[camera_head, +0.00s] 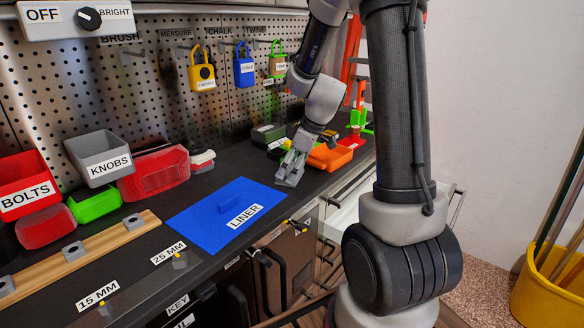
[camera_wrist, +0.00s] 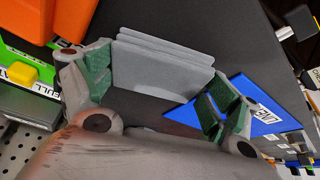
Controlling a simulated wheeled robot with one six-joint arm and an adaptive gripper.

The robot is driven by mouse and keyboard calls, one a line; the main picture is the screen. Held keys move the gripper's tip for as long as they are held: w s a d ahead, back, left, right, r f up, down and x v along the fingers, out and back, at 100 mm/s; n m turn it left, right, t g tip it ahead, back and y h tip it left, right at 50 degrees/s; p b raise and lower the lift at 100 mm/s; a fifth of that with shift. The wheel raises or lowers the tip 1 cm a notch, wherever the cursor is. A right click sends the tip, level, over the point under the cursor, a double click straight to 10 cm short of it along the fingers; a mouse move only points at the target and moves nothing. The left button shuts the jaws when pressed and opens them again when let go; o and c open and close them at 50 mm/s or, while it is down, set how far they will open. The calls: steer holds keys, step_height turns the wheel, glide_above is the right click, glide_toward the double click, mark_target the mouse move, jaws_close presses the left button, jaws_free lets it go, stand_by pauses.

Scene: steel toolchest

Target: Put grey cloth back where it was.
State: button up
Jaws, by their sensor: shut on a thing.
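The grey cloth (camera_wrist: 163,60) is a folded, layered grey slab held between the green-padded fingers of my gripper (camera_wrist: 155,88) in the wrist view. In the head view my gripper (camera_head: 291,168) is low over the dark bench top, just beyond the far right corner of the blue liner. The cloth there is a small grey patch at the fingertips, largely hidden by them. I cannot tell whether it touches the bench.
The blue liner (camera_head: 205,222) with a small raised handle lies flat on the bench (camera_head: 146,213). An orange tray (camera_head: 330,156) and a dark box with green and yellow parts (camera_head: 268,134) stand behind my gripper. Red, grey and green bins (camera_head: 96,206) are at left.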

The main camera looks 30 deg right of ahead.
steer(key=o, duration=0.8)
steer(key=v, duration=1.2)
steer(key=s+a+r+m+h, duration=0.1)
steer(key=s+m, duration=0.2)
steer(key=s, duration=0.4)
steer(key=s+a+r+m+h, duration=0.1)
steer(key=s+r+m, duration=0.1)
steer(key=s, duration=0.5)
steer(key=s+a+r+m+t+h, duration=0.1)
steer(key=s+m, duration=0.3)
steer(key=s, duration=0.3)
steer(key=shift+r, duration=0.2)
